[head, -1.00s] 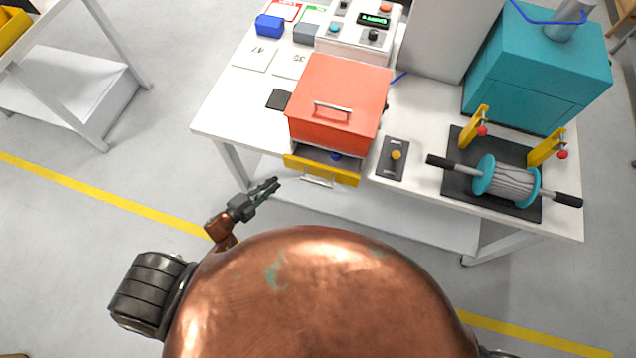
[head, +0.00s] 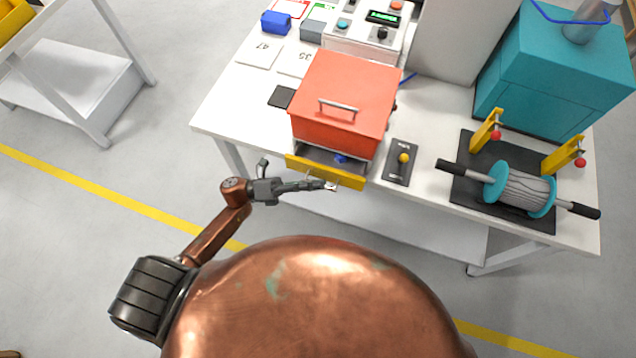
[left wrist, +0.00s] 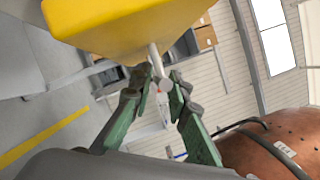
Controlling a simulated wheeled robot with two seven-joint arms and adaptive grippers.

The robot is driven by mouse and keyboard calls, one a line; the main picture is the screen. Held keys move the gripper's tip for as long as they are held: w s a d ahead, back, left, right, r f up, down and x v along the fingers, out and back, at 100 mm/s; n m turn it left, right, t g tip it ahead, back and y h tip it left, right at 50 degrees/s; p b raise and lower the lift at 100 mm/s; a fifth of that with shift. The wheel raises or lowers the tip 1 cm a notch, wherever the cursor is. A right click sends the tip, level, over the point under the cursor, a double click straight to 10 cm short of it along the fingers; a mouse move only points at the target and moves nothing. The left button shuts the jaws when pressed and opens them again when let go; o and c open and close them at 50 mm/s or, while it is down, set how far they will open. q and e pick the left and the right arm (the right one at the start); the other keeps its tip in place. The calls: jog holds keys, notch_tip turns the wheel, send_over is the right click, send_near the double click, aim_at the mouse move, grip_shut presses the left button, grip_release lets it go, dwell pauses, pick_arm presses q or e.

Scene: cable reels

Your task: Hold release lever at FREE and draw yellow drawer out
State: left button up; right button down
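The orange-red box (head: 342,103) stands at the table's front edge. Its yellow drawer (head: 350,180) is partly out below it, with a small blue item (head: 341,158) inside. The release lever, a yellow knob (head: 403,158) on a dark plate (head: 398,173), is right of the box; its label is too small to read. My left gripper (head: 331,186) is at the drawer handle. In the left wrist view its fingers (left wrist: 161,82) stand apart on either side of the pale handle (left wrist: 154,58), under the yellow drawer front (left wrist: 130,25); firm contact cannot be told. My right gripper is out of view.
A cable reel (head: 520,190) on a dark base with yellow posts is at right, before a teal machine (head: 550,70). A control box (head: 365,35) and blue block (head: 276,22) are behind. The floor in front of the table is clear.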

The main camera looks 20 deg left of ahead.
pick_arm(q)
jog(key=shift+w+d+r, duration=0.1)
jog(key=shift+w+d, duration=0.05)
jog(key=shift+d, duration=0.3)
jog(key=shift+c, duration=0.3)
grip_shut()
